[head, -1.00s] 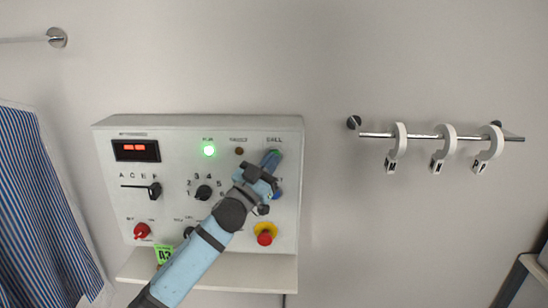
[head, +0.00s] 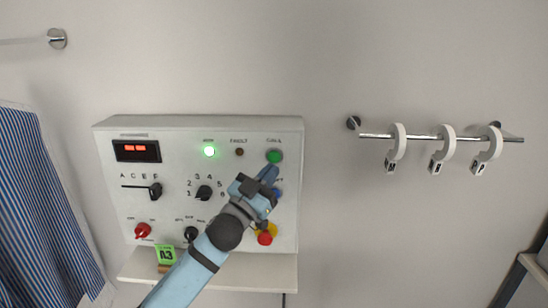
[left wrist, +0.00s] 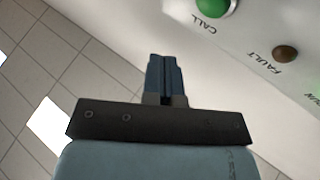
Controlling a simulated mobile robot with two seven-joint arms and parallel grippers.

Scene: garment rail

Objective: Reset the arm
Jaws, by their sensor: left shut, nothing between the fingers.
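My left gripper (head: 268,172) is shut and empty in front of the white control panel (head: 115,190). Its fingertips are just below the green CALL button (head: 274,156) in the head view. In the left wrist view the closed fingers (left wrist: 165,75) point towards the panel edge, apart from the green CALL button (left wrist: 212,5). The dark FAULT lamp (left wrist: 285,53) shows to the right there. My right gripper is not in view.
The panel also holds a lit green lamp (head: 209,151), a red display (head: 136,150), several knobs and a red stop button (head: 265,239). A green tag (head: 166,255) stands on the shelf below. A rail (head: 420,136) with white hooks is at right; a striped curtain (head: 40,200) hangs at left.

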